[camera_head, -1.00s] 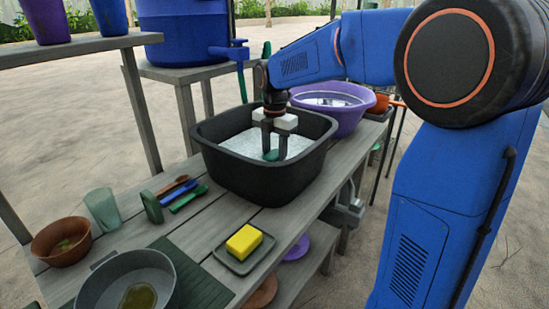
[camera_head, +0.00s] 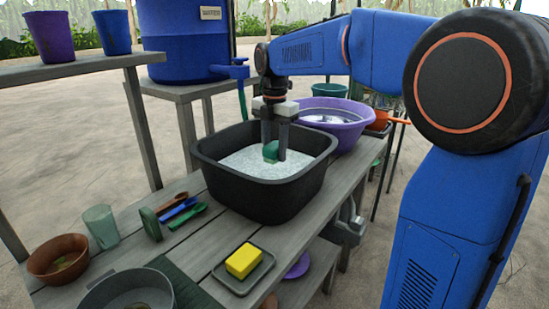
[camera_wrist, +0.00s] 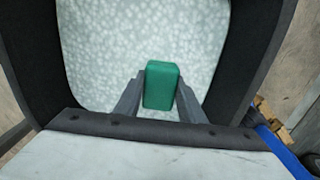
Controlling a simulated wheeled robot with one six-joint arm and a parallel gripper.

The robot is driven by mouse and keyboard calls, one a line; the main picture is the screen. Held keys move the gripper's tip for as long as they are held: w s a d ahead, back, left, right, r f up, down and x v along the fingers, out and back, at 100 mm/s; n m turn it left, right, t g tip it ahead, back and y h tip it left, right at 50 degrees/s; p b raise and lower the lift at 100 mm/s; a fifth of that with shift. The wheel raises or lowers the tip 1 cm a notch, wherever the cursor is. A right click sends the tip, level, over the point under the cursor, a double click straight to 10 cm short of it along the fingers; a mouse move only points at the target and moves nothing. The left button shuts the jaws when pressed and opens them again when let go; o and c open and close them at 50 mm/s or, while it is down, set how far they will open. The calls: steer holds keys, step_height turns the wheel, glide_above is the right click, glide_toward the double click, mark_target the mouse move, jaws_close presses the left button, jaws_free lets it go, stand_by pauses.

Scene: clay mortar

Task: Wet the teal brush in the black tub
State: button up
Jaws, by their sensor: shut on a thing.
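The black tub (camera_head: 262,200) stands on the grey wooden bench and holds a pale, speckled, wet-looking fill (camera_head: 245,165). My gripper (camera_head: 275,152) points down inside the tub's opening. It is shut on the teal brush (camera_head: 270,151), a small green block between the fingertips. The wrist view shows the brush (camera_wrist: 161,85) held between both fingers, with the pale fill (camera_wrist: 105,45) behind it. The brush's underside is hidden, so I cannot tell whether it touches the fill.
A purple basin (camera_head: 335,122) stands just behind the tub, and a blue barrel (camera_head: 183,45) at the back. Small tools (camera_head: 180,210), a cup (camera_head: 101,226), a brown bowl (camera_head: 58,258) and a yellow sponge (camera_head: 243,260) on a tray lie in front. A shelf (camera_head: 85,62) stands at left.

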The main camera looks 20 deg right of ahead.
steer(key=shift+r, duration=3.9)
